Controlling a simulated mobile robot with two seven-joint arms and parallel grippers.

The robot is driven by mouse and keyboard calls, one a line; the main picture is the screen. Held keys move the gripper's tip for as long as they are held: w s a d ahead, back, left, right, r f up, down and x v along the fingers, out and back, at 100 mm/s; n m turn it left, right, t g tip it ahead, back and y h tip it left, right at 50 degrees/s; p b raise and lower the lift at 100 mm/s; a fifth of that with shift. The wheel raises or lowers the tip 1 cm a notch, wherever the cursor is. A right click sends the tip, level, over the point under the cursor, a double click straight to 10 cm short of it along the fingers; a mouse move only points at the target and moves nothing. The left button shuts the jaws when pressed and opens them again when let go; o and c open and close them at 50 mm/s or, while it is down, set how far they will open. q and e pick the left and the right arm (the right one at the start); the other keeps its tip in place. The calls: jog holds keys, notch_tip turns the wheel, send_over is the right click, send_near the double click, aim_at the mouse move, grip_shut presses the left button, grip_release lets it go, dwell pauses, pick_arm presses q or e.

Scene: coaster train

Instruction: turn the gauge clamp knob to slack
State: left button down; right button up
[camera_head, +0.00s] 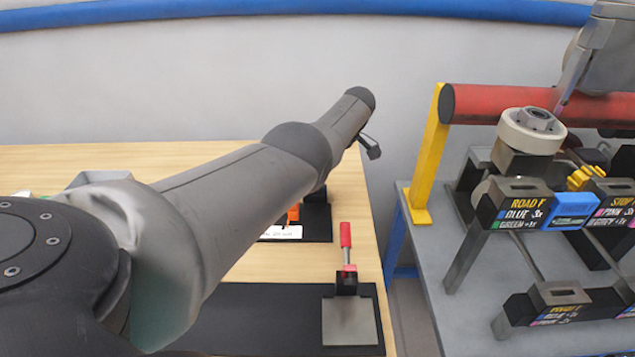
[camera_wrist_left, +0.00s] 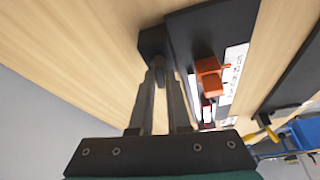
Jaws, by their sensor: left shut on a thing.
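In the left wrist view my left gripper (camera_wrist_left: 161,72) is shut on a small dark part, which I take to be the gauge clamp knob (camera_wrist_left: 161,79). Most of the knob is hidden between the fingers, and I cannot read its angle. It sits at a black block (camera_wrist_left: 152,41) at the edge of a black base plate (camera_wrist_left: 188,32). The plate carries an orange part (camera_wrist_left: 208,77) and a white label (camera_wrist_left: 235,64), too blurred to read surely. In the head view my left arm hides the gripper and knob; the orange part (camera_head: 293,214) shows beside it.
A red-handled clamp (camera_head: 346,236) stands on a black mat nearer me on the wooden table (camera_head: 225,265). To the right, a grey table (camera_head: 420,255) holds a red bar (camera_head: 490,101), a yellow post (camera_head: 429,150) and labelled black blocks. A gap separates the tables.

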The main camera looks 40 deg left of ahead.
dwell(0.5)
pick_arm(q)
jog(key=c, duration=0.9)
grip_release()
jog(key=p+v, duration=0.2)
jog(key=v, duration=1.3)
jog(key=shift+r+p, duration=0.1)
jog(key=shift+p, duration=0.2)
